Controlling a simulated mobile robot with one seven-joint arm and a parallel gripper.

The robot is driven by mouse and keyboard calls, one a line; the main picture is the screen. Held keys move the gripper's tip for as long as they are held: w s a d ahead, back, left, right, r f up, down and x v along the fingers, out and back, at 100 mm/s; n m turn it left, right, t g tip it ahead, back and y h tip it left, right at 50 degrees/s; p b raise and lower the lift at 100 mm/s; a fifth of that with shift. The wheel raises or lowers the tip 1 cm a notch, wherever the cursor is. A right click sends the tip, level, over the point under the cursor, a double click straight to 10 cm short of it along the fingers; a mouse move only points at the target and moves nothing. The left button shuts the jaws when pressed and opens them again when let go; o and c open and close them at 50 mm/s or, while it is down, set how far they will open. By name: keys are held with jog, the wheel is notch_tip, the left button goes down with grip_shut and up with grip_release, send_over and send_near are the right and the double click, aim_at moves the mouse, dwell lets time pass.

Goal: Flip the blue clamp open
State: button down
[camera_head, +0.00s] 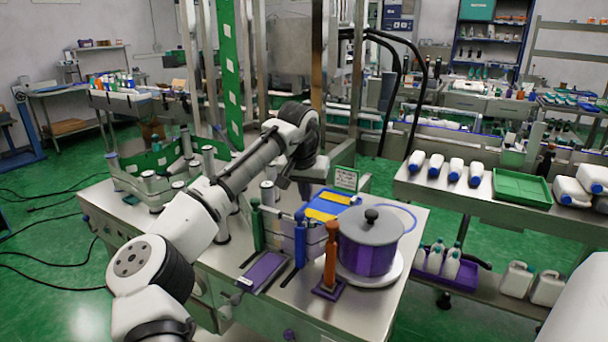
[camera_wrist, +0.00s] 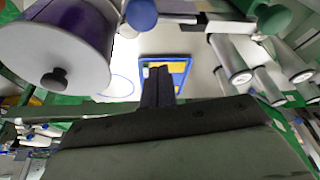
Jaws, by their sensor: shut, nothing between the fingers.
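The blue clamp (camera_head: 300,240) stands upright at the front of the metal table, between a green-handled clamp (camera_head: 257,228) and an orange-handled one (camera_head: 330,258). In the wrist view its round blue top (camera_wrist: 141,14) shows near the upper edge. My gripper (camera_wrist: 158,72) is shut and empty, with its fingers together. It is above the table, apart from the blue clamp. In the head view my gripper hangs behind the clamps, and its fingertips are hard to make out.
A purple pot with a grey lid (camera_head: 370,240) stands right of the clamps. A blue tray with yellow pieces (camera_head: 328,205) lies behind them. A purple slab (camera_head: 264,271) lies at the front edge. Metal rollers (camera_wrist: 235,65) stand to the right in the wrist view.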

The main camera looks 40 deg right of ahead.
jog(key=shift+s+a+f, duration=0.15)
jog(key=shift+s+a, duration=0.45)
jog(key=shift+a, duration=0.15)
jog(key=shift+s+a+f, duration=0.15)
jog(key=shift+s+a, duration=0.45)
jog(key=shift+a, duration=0.15)
jog(key=shift+a+p, duration=0.1)
jog(key=shift+p, duration=0.2)
